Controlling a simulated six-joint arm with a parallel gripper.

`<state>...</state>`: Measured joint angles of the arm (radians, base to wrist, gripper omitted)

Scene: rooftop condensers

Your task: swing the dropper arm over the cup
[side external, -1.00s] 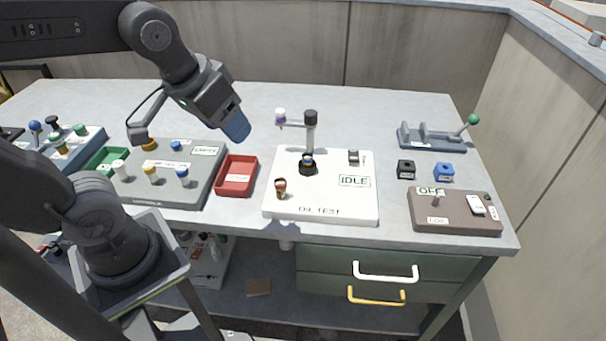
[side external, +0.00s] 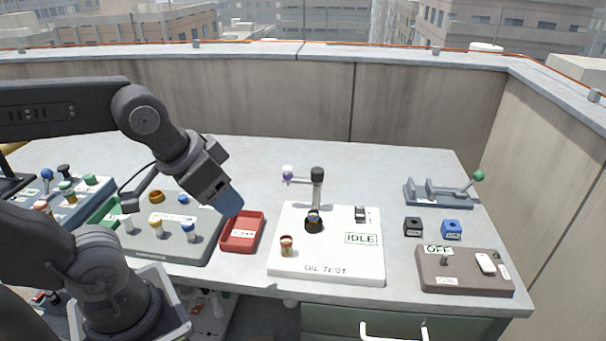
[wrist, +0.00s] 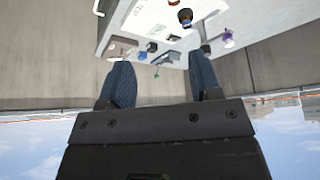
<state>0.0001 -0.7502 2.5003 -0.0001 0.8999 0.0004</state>
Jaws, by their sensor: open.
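The white oil test board (side external: 330,268), marked IDLE, lies mid-table. On it stands an upright post with a black top (side external: 317,175). The dropper arm (side external: 302,180) reaches left from the post and ends in a white and purple piece (side external: 288,174). A dark round holder (side external: 313,224) sits at the post's foot. A small brown and red cup (side external: 286,246) stands at the board's front left, below the arm's tip in the picture. My gripper (side external: 231,203) is above the red tray, left of the board. In the wrist view its blue fingers (wrist: 162,82) are apart and empty.
A red tray (side external: 258,233) lies left of the board. A grey panel (side external: 165,250) with several knobs is further left. Right stand black (side external: 413,227) and blue (side external: 451,229) blocks, a brown OFF box (side external: 463,276) and a green-knobbed lever fixture (side external: 437,195).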

